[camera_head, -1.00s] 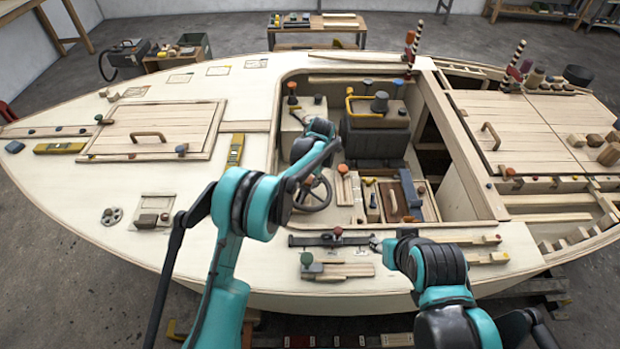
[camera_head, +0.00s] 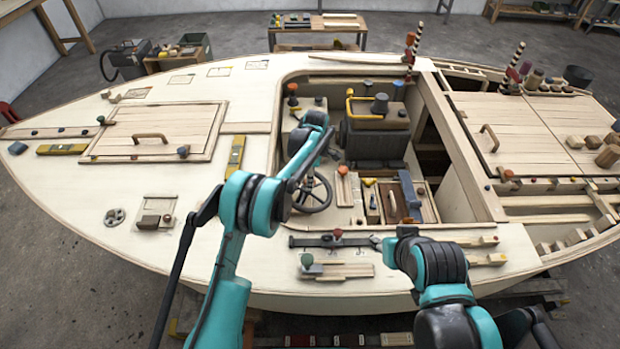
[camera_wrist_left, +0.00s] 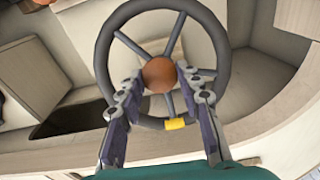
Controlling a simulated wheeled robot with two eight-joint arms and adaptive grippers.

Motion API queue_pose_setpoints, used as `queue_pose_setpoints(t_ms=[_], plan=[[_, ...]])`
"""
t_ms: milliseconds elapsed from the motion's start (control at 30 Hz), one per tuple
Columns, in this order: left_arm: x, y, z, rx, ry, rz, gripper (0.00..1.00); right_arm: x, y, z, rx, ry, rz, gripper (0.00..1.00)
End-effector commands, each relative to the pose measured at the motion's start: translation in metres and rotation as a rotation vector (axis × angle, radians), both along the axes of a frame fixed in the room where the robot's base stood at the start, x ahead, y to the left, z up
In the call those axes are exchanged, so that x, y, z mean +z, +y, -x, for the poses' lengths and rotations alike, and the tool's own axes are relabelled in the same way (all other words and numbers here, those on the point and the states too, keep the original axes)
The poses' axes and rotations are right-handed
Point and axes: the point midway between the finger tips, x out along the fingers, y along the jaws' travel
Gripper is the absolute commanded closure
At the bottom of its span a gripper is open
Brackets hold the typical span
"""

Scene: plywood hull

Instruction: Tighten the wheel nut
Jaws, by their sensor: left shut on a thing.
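The dark steering wheel (camera_head: 318,209) stands in the cockpit, partly hidden behind my left arm in the head view. In the left wrist view the wheel (camera_wrist_left: 222,50) fills the middle, with a yellow mark (camera_wrist_left: 175,124) on its rim. The round orange-brown wheel nut (camera_wrist_left: 160,74) sits at its hub. My left gripper (camera_wrist_left: 162,82) is shut on the nut, with one finger on each side of it. In the head view my left arm hides the nut. My right gripper (camera_head: 379,243) is low over the near deck, and its fingers are too small to read.
A dark slide bar (camera_head: 310,241) and a small wooden block fixture (camera_head: 340,270) lie on the near deck. A grey engine box (camera_head: 375,137) stands behind the wheel. A tool tray (camera_head: 427,207) lies right of it. The cockpit's rim surrounds the wheel closely.

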Motion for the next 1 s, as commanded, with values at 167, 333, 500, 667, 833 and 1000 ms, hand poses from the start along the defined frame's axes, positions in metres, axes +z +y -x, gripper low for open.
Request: queue_pose_setpoints(t_ms=[167,333,500,667,833,1000], plan=[[0.0004,-0.0002,-0.0016,-0.158,0.051,0.0,0.94,0.0036,0.0,0.0,0.0,0.0,0.0,0.6],[0.0001,-0.0005,-0.0024,-0.311,0.101,0.0,0.94,0.006,0.0,0.0,0.0,0.0,0.0,0.6],[0.0,-0.0011,-0.0033,-0.464,0.151,0.0,0.94,0.0081,0.0,0.0,0.0,0.0,0.0,0.6],[-0.0003,-0.002,-0.0039,-0.609,0.198,0.001,0.94,0.0097,0.0,0.0,0.0,0.0,0.0,0.6],[-0.0011,-0.0023,-0.0047,-0.758,0.245,-0.001,0.94,0.0086,0.0,0.0,0.0,0.0,0.0,0.6],[-0.0031,-0.0028,-0.005,-0.886,0.287,0.0,0.94,0.0011,0.0,0.0,0.0,0.0,0.0,0.6]])
